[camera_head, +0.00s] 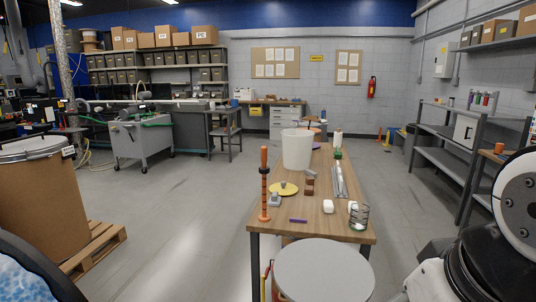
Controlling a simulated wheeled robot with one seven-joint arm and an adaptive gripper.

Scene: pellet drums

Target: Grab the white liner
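A tall white tapered tub (296,150), which looks like the white liner, stands upright on the wooden workbench (290,204), toward its far half. Its inside is hidden from this view. My gripper is not in view; white and black parts of my own arm show at the right edge, well apart from the tub.
On the bench are an orange-brown post (264,185), a yellow disc (284,189), a wire holder (359,215) and small items. A round grey top (323,272) stands at the bench's near end. A brown drum (42,200) on a pallet stands left; shelving (450,150) stands right.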

